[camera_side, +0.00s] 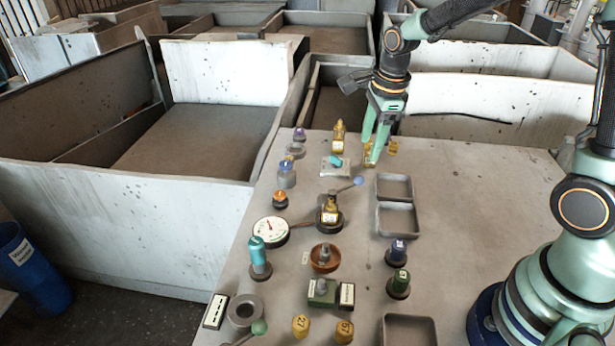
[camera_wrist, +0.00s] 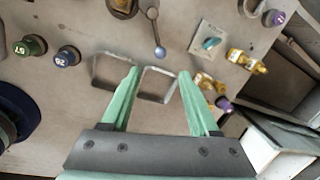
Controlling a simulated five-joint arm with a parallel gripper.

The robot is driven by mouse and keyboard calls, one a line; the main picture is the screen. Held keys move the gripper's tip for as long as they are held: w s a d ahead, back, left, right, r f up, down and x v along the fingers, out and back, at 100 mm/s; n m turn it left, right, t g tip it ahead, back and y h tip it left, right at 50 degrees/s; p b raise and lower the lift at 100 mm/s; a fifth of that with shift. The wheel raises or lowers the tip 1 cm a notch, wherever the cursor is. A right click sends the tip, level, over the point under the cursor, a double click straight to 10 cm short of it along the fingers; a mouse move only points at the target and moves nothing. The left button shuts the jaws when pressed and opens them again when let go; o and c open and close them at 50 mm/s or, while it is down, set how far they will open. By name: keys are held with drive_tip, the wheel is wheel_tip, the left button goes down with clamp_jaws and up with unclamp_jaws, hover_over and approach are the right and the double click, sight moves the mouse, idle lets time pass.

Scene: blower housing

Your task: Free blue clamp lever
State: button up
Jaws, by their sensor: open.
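The blue clamp lever (camera_side: 358,181) is a thin rod with a blue ball end.
Two shallow grey trays (camera_side: 397,234) lie right of the clamp. A white plate with a teal knob (camera_side: 336,161) and yellow pieces (camera_side: 393,147) stand near my gripper. A gauge (camera_side: 270,231) and several coloured knobs crowd the left. The panel's right side is bare.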

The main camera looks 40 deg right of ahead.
drive_tip(key=shift+s+r, duration=0.1)
drive_tip(key=shift+r, duration=0.5)
